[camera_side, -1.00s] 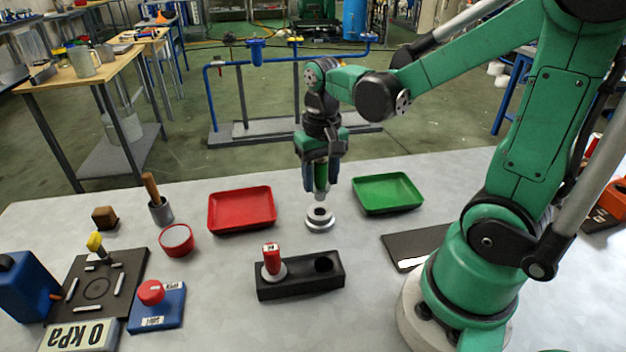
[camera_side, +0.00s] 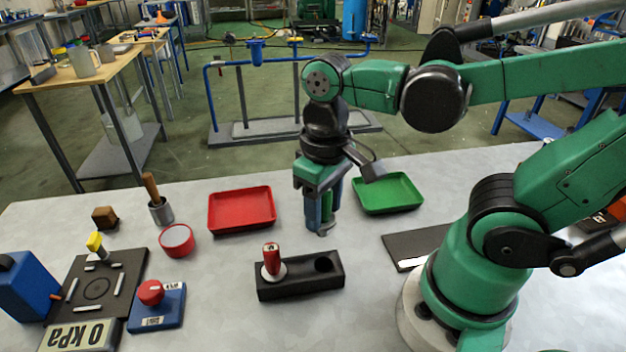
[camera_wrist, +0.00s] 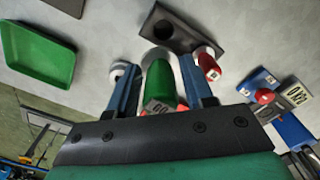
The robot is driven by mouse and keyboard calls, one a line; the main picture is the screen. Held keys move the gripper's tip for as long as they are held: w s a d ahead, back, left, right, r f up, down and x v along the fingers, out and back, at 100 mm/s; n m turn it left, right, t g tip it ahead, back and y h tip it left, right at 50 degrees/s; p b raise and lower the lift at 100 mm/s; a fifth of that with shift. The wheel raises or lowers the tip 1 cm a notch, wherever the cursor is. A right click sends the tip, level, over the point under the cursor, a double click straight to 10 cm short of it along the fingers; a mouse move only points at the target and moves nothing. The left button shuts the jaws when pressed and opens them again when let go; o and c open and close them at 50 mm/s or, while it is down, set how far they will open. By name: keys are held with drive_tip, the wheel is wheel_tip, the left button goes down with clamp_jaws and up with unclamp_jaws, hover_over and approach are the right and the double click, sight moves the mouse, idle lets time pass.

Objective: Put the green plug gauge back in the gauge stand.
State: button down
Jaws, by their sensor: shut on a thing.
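The green plug gauge (camera_wrist: 158,82) is between the fingers of my gripper (camera_wrist: 162,88), which is shut on it. In the side view my gripper (camera_side: 322,222) points down, above and behind the gauge stand. The fingers hide most of the gauge there; a strip of green and a metal tip show. The black gauge stand (camera_side: 302,287) has a red-handled gauge (camera_side: 271,258) in its left hole and an empty right hole (camera_side: 324,264). The stand also shows ahead of the gauge in the wrist view (camera_wrist: 182,32).
A pale metal ring (camera_wrist: 117,72) shows beside a finger in the wrist view; my gripper hides it in the side view. A red tray (camera_side: 242,224) and a green tray (camera_side: 388,207) lie behind. A dark mat (camera_side: 410,245) lies right of the stand.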

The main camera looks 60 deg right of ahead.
drive_tip(key=shift+s+a+n, duration=0.3)
drive_tip(key=shift+s+a, duration=0.05)
drive_tip(key=shift+s, duration=0.05)
hover_over(325, 252)
drive_tip(key=s+a, duration=0.1)
drive_tip(key=a, duration=0.1)
drive_tip(key=shift+s+f, duration=0.1)
drive_tip(key=shift+f, duration=2.65)
drive_tip(key=shift+a+f, duration=0.1)
drive_tip(key=shift+f, duration=1.25)
drive_tip(key=shift+c, duration=1.3)
unclamp_jaws()
drive_tip(key=shift+o, duration=0.2)
drive_tip(key=shift+o, duration=1.1)
drive_tip(key=shift+r, duration=0.15)
